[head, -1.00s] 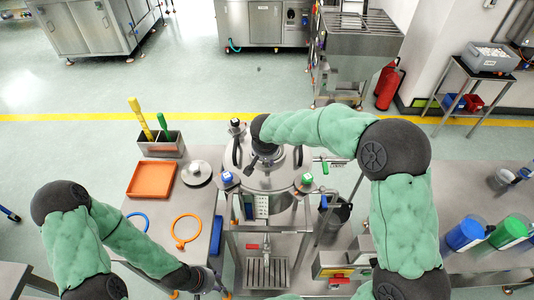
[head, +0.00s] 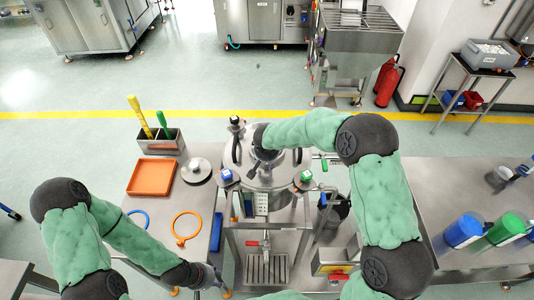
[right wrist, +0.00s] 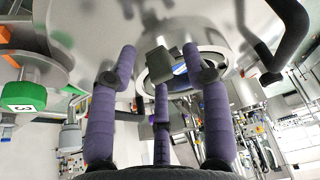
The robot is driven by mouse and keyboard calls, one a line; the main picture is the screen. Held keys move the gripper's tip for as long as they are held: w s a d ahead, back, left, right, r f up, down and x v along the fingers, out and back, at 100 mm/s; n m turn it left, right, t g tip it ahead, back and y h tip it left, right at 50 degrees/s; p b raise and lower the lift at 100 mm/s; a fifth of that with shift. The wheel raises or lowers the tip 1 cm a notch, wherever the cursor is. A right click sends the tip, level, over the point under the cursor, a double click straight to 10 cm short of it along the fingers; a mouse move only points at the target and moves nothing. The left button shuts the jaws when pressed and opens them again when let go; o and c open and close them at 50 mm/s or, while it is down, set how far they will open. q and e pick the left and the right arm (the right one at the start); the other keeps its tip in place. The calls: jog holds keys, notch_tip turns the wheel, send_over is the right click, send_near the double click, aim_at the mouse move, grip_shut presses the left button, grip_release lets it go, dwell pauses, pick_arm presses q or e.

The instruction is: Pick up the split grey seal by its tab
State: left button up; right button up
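The steel vessel (head: 290,180) stands in the middle of the head view with my right gripper (head: 264,157) over its lid. In the right wrist view, the purple fingers of my right gripper (right wrist: 160,62) are spread apart. A dark grey block (right wrist: 164,64), possibly the seal's tab, shows between the fingertips. Behind it is a pale ring (right wrist: 211,50) around an opening; I cannot clearly make out the grey seal or a split. Contact with the block cannot be told. My left gripper (head: 208,276) is low at the left table's front edge, too small to read.
An orange ring (head: 174,238) and a blue ring (head: 137,211) lie on the left table, near an orange tray (head: 151,178) and a round steel lid (head: 197,171). Blue-topped (head: 226,175) and green-topped (head: 306,176) knobs flank the vessel. A dark handle (right wrist: 286,30) rises at right in the wrist view.

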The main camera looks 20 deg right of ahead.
jog(key=c, duration=0.9)
jog(key=shift+o, duration=0.2)
jog(key=shift+r, duration=0.5)
notch_tip(320, 180, up, 2)
jog(key=shift+w+r, duration=0.1)
jog(key=s+a+r+b, duration=0.1)
jog(key=s+a+r, duration=0.9)
jog(key=shift+r, duration=0.3)
jog(key=shift+d+r+p, duration=0.1)
jog(key=shift+r+p, duration=0.9)
jog(key=shift+r, duration=1.35)
grip_shut()
